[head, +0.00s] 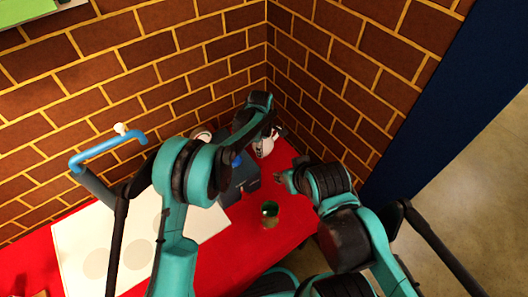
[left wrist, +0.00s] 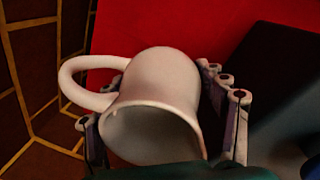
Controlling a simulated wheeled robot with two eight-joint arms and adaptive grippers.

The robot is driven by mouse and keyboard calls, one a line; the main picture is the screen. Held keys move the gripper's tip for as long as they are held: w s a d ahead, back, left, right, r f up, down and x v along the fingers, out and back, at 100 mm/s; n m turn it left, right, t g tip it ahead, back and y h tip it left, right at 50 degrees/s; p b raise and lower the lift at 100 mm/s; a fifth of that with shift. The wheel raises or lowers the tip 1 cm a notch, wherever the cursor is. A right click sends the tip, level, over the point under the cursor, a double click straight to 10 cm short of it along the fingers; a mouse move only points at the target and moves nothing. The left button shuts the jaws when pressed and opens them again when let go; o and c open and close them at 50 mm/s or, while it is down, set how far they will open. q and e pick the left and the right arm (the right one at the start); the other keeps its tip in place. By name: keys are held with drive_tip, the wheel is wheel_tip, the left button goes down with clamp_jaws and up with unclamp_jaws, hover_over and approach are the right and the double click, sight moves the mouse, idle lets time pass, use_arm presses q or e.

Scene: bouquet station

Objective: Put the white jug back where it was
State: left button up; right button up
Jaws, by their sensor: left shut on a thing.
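The white jug (head: 265,147) is near the wall corner, at the far end of the red table (head: 205,268). My left gripper (head: 270,134) is shut on it. In the left wrist view the jug (left wrist: 165,85) fills the middle, with fingers on both sides, its mouth towards the camera and its handle to the left. I cannot tell whether the jug touches the table. My right gripper (head: 285,178) is small and dark, nearer than the jug; its jaws are not clear.
A green glass (head: 270,211) stands on the table at the front. A dark box (head: 245,186) is left of it, partly behind my left arm. A pale mat with round marks (head: 75,240) lies at the left. Brick walls close the far corner.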

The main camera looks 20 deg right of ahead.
use_arm(q)
wheel_tip(320, 180, down, 4)
drive_tip(key=shift+f+b, duration=0.2)
drive_tip(key=shift+b, duration=0.45)
drive_tip(key=shift+r, duration=0.1)
drive_tip(key=shift+f, duration=0.25)
drive_tip(key=o, duration=1.7)
drive_tip(key=shift+c, duration=0.2)
drive_tip(key=shift+r, duration=0.1)
